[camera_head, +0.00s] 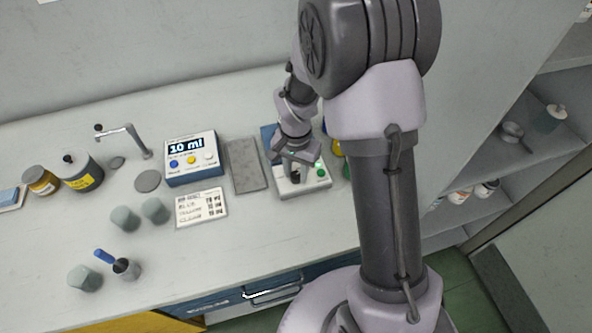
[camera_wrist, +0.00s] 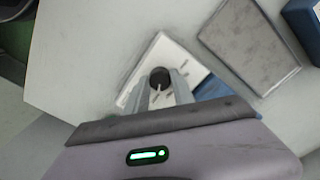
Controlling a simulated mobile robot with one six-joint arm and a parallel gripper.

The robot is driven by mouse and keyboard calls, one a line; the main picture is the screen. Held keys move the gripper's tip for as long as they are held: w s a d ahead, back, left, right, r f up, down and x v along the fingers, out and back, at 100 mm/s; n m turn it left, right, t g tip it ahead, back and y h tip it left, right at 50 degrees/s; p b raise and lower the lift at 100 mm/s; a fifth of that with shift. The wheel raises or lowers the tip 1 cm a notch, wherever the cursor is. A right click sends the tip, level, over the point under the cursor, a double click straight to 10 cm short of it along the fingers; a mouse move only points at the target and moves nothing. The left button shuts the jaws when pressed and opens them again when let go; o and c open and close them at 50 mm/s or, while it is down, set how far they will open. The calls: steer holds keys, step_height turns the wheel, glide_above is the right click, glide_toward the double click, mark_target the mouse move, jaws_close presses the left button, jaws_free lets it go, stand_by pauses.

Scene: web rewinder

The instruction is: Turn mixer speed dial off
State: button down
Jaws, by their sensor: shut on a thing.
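The mixer (camera_head: 305,186) is a low unit with a pale front panel and a blue rear part, standing on the bench right of centre in the head view. Its speed dial is a dark round knob (camera_wrist: 160,76) with a light pointer mark, clear in the wrist view. My gripper (camera_head: 296,174) reaches down over the panel from above. In the wrist view its two grey fingers (camera_wrist: 162,86) sit on either side of the dial and are shut on it. A green button (camera_head: 320,172) shows on the panel to the right of the dial. The dial's scale is not readable.
Left of the mixer lie a grey flat plate (camera_head: 246,165), a dispenser reading "10 ml" (camera_head: 193,160) and a printed card (camera_head: 201,208). Several grey cups, jars and a small tap stand further left.

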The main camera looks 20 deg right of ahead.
steer(key=n+p, duration=0.2)
steer(key=n, duration=0.4)
steer(key=shift+r+n, duration=0.1)
steer(key=shift+n, duration=0.3)
steer(key=n+p, duration=0.2)
steer(key=n, duration=0.4)
steer(key=n+p, duration=0.2)
steer(key=n, duration=0.4)
steer(key=shift+n+p, duration=0.3)
steer(key=shift+n, duration=0.1)
steer(key=n+p, duration=0.2)
steer(key=n, duration=0.4)
steer(key=shift+n, duration=0.4)
steer(key=c, duration=1.1)
jaws_free()
